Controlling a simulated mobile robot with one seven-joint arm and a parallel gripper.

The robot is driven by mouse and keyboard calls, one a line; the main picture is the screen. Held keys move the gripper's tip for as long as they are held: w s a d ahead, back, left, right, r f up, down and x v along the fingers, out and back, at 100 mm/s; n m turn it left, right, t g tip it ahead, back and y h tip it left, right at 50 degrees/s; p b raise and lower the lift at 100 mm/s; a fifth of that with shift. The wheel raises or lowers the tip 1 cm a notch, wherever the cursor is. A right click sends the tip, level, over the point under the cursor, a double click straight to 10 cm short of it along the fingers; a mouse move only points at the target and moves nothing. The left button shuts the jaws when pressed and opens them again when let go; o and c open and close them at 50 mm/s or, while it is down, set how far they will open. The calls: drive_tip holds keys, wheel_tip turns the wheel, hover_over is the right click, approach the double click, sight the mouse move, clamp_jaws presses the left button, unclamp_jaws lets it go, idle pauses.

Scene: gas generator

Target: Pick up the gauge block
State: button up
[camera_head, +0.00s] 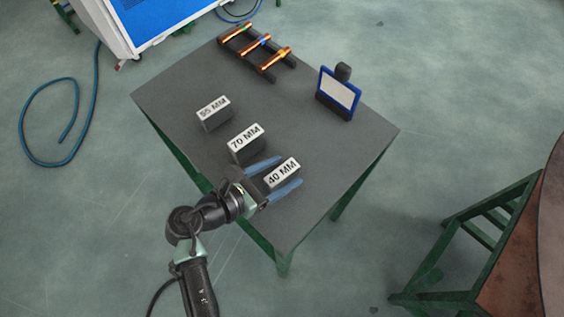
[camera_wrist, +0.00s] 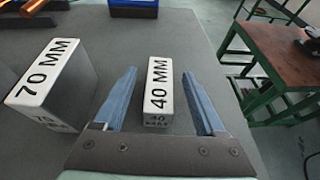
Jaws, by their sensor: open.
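Three dark gauge blocks with white labelled tops stand on the grey table. They are the 55 MM block (camera_head: 214,113), the 70 MM block (camera_head: 246,143) and the 40 MM block (camera_head: 282,172). My gripper (camera_head: 283,175) is open, with its blue fingers on either side of the 40 MM block. In the wrist view the 40 MM block (camera_wrist: 158,90) lies between the open fingers (camera_wrist: 160,98), with a gap on each side. The 70 MM block (camera_wrist: 50,82) stands to the left, outside the left finger.
A rack (camera_head: 258,52) with several copper-coloured cylinders is at the table's far end. A blue-framed stand (camera_head: 338,93) is near the right edge. The table (camera_head: 325,175) is clear right of the blocks. A green-framed bench (camera_head: 475,230) stands to the right.

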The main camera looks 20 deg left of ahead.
sight(292, 167)
drive_tip(key=x, duration=0.3)
drive_tip(key=shift+w+d, duration=0.1)
drive_tip(key=shift+w, duration=0.2)
clamp_jaws()
